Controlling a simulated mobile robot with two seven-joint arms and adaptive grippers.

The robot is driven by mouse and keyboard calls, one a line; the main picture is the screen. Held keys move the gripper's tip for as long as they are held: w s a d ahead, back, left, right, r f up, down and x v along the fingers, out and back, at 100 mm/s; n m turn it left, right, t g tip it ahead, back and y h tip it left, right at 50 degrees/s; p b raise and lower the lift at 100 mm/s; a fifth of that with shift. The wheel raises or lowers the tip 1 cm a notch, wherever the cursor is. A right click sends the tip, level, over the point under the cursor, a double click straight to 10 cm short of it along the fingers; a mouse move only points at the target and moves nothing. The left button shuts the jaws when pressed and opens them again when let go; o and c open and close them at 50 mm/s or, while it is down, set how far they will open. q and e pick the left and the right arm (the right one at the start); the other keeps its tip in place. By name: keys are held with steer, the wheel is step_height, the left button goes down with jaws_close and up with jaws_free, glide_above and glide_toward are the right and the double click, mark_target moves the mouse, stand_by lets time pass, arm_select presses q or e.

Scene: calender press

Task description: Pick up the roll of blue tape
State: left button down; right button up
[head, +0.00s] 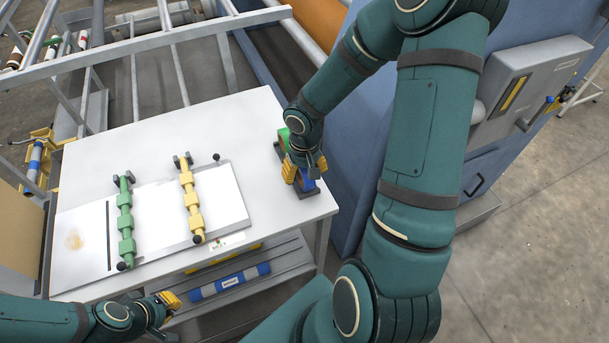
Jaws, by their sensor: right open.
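A small blue object (308,184), which looks like the roll of blue tape, sits on a dark holder (309,193) at the right end of the white table. My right gripper (303,174) is directly over it, with open yellow-tipped fingers at the blue object. The gripper hides much of it, and I cannot tell whether the fingers touch it. A green piece (283,134) shows behind the gripper on the same holder. My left gripper (168,302) is low at the table's front edge, apart from the tape; its opening is unclear.
The white table (235,125) carries a plate with a green roller bar (125,222) and a yellow one (192,200). A blue-grey cylinder (230,281) lies on the shelf below. The blue machine (345,165) stands close on the right. The table's back middle is clear.

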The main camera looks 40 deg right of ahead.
jaws_close()
stand_by(0.3)
steer(key=shift+r, duration=0.15)
step_height(320, 180, up, 10)
steer(key=shift+f+p, duration=0.1)
steer(key=shift+p, duration=0.6)
steer(key=c, duration=0.8)
jaws_free()
jaws_close()
